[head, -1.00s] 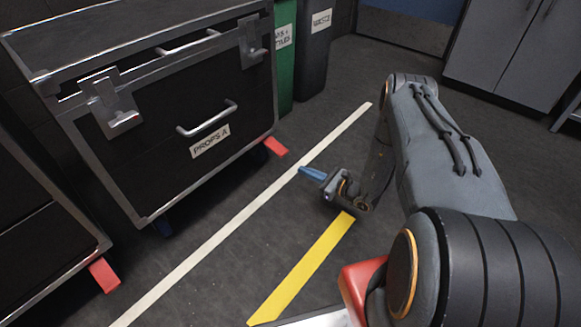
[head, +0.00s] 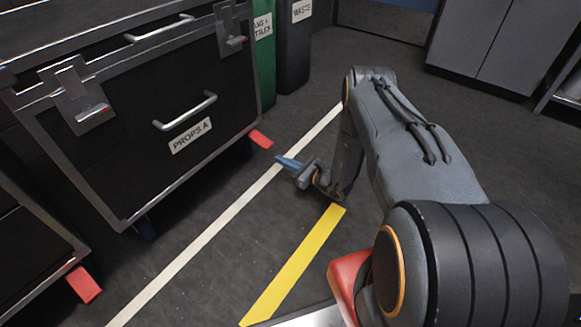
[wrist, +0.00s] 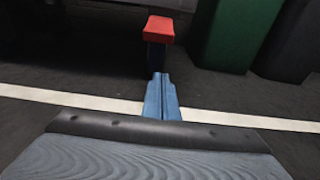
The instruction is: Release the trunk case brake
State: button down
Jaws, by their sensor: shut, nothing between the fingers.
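The trunk case (head: 150,140) is black with metal edges and a label reading PROPS A. It stands at the left in the head view. A red brake pedal (head: 261,139) sticks out at its lower right corner, by a caster. The pedal also shows in the wrist view (wrist: 158,30), above a dark blue part. My gripper (head: 279,159) has blue fingers, shut and empty, low over the floor just short of the pedal. In the wrist view the shut fingertips (wrist: 160,77) point at the pedal and appear just below it. I cannot tell whether they touch anything.
Another case with a red pedal (head: 84,283) stands at the lower left. A green bin (head: 263,60) and a dark waste bin (head: 294,45) stand behind the trunk case. White (head: 215,228) and yellow (head: 293,265) floor lines cross clear floor.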

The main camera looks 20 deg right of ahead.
jog(key=b+x, duration=0.1)
jog(key=x, duration=0.2)
jog(key=shift+w+a+f, duration=0.2)
jog(key=shift+w, duration=0.1)
jog(key=shift+s+d+r+b, duration=0.15)
jog(key=shift+r+b, duration=0.05)
jog(key=shift+r, duration=0.5)
jog(key=shift+s+d+r+b, duration=0.1)
jog(key=shift+s+r+b, duration=0.1)
jog(key=shift+r, duration=0.5)
jog(key=shift+s+d+r+b, duration=0.15)
jog(key=shift+r, duration=0.55)
jog(key=shift+d+r, duration=0.1)
